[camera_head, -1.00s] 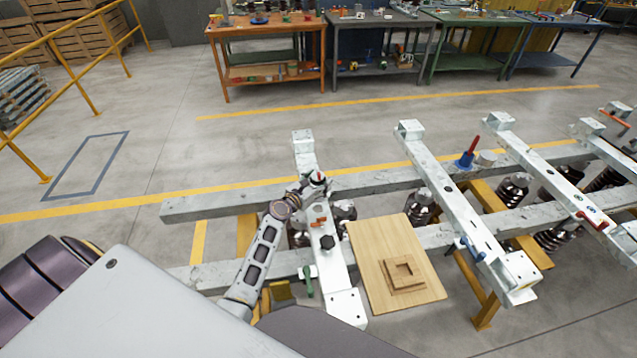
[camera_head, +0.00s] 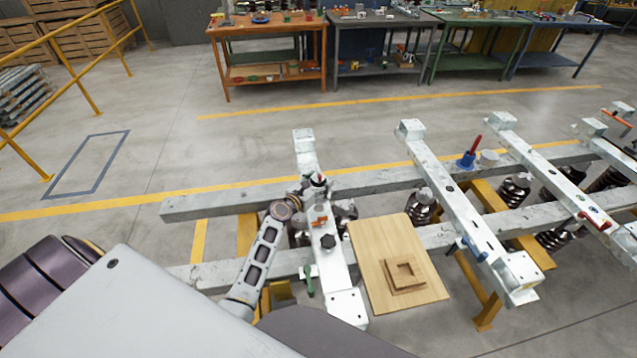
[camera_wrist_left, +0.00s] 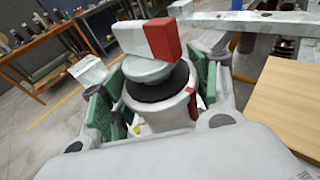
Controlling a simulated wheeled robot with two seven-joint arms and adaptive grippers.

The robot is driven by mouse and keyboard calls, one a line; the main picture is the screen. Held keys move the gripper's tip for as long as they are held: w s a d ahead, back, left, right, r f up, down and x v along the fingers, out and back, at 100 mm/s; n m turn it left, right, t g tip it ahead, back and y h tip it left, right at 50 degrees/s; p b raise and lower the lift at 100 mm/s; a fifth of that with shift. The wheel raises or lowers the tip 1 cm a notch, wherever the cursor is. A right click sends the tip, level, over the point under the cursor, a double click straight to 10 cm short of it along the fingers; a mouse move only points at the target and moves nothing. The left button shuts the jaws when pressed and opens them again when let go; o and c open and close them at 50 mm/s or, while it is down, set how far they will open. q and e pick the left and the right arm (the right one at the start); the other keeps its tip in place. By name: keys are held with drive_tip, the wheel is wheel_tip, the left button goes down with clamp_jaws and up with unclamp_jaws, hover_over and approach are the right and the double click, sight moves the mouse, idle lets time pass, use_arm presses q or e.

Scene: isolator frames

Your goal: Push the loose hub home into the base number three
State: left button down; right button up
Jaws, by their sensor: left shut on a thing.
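My left gripper (camera_head: 313,187) is over the nearest pale cross beam (camera_head: 333,265), at its far half. In the left wrist view its green-padded fingers (camera_wrist_left: 155,98) are shut around a pale round hub (camera_wrist_left: 160,112). The hub has a black ring and a red and white block on top. It stands about upright between the pads. Its lower end is hidden, so I cannot tell how deep it sits or what is under it. No base number can be read. My right gripper is not in view.
A wooden board (camera_head: 372,262) with a square frame lies right of the beam. Another cross beam (camera_head: 446,205) stands farther right, with a blue and red part (camera_head: 468,158) beyond it. Long grey rails (camera_head: 200,207) run underneath, with dark springs (camera_head: 420,206). Workbenches (camera_head: 268,30) stand at the back.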

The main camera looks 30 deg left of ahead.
use_arm(q)
drive_tip(key=shift+w+f+b, duration=0.1)
drive_tip(key=shift+f+b, duration=0.4)
drive_tip(key=shift+f, duration=0.05)
drive_tip(key=shift+f+b, duration=1.05)
drive_tip(key=shift+f, duration=0.35)
idle(0.6)
idle(0.4)
idle(0.5)
